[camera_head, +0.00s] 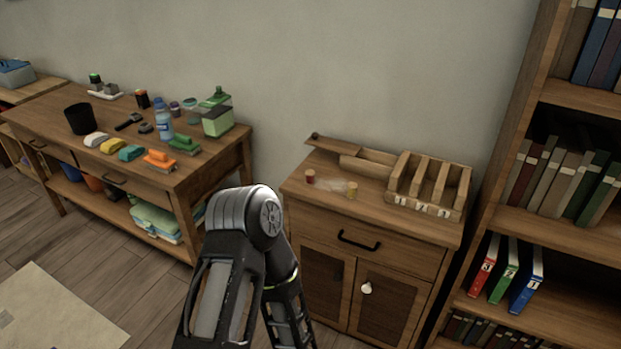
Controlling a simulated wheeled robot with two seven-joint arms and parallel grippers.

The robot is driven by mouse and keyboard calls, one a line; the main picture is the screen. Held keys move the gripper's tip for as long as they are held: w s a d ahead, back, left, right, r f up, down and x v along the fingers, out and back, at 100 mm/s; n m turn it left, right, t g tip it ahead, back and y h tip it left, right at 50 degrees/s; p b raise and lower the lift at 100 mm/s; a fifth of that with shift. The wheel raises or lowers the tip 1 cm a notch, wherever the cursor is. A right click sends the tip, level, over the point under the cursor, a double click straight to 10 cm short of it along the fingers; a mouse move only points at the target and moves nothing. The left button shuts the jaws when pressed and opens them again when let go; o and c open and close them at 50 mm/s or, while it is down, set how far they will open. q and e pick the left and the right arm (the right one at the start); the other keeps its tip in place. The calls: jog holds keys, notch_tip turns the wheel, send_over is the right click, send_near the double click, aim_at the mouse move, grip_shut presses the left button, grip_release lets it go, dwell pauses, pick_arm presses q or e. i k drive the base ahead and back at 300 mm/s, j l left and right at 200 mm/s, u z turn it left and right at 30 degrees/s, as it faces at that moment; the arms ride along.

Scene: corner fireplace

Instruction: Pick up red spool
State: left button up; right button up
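A small red spool (310,176) stands on top of the wooden cabinet (325,215), near its left end. A small yellow spool (352,189) stands to its right, with a faint pale patch between them. One of my arms rises from the bottom of the view, left of the cabinet front. Only its links and a joint show. Neither gripper is in view, so I see nothing held.
A slotted wooden rack (428,185) and a narrow wooden tray (365,166) stand behind and right of the spools. A workbench (205,160) with bottles and coloured brushes is at left. A bookshelf (575,230) closes the right side.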

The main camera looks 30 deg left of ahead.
aim_at(309, 173)
jog(key=i+j+z, duration=0.15)
jog(key=j, duration=0.3)
jog(key=i+j+z, duration=0.2)
jog(key=j, duration=0.3)
jog(key=j+z, duration=0.15)
jog(key=j, duration=0.3)
